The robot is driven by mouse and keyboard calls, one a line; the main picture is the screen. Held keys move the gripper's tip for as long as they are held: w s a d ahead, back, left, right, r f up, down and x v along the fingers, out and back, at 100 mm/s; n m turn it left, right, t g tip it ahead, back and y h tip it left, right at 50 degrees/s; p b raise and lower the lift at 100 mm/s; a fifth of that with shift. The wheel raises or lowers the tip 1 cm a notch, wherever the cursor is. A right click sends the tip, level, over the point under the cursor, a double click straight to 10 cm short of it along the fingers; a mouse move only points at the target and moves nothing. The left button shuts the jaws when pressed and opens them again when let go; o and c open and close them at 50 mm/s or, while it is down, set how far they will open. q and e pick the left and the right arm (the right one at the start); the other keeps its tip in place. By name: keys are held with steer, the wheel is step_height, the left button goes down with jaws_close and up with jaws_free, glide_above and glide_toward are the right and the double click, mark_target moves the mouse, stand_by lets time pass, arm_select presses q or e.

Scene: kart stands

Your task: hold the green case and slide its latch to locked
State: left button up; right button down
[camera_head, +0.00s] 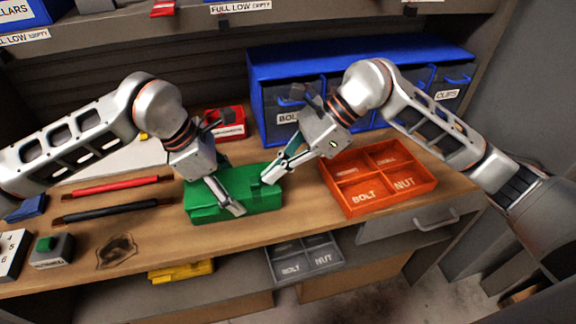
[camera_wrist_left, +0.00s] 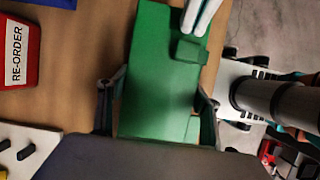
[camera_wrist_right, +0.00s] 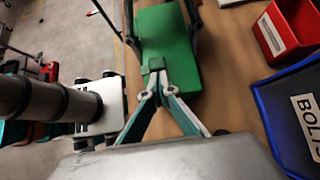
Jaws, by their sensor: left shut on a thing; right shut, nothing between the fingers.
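The green case (camera_head: 265,196) lies flat on the wooden bench in the head view. It also shows in the left wrist view (camera_wrist_left: 160,70) and the right wrist view (camera_wrist_right: 172,45). My left gripper (camera_head: 234,196) is shut across the left part of the case, one finger on each side. A small raised green latch block (camera_wrist_left: 191,52) sits near the case's edge, and shows in the right wrist view (camera_wrist_right: 156,64). My right gripper (camera_head: 268,180) is shut and empty, its fingertips at the latch block. Whether they touch it I cannot tell.
An orange divided tray (camera_head: 378,205) marked BOLT and NUT stands right of the case. A red bin (camera_head: 232,131) and a blue bin rack (camera_head: 340,58) stand behind. Red (camera_head: 115,186) and black (camera_head: 110,211) rods lie left. A button box (camera_head: 52,252) is at front left.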

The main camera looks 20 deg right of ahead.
mark_target(255, 180)
arm_select(q)
steer(key=shift+f, duration=0.1)
arm_select(e)
steer(key=shift+a, duration=0.2)
steer(key=shift+a, duration=1.35)
steer(key=d+f+v, duration=0.2)
steer(key=v, duration=1.1)
arm_select(q)
steer(key=o, duration=1.4)
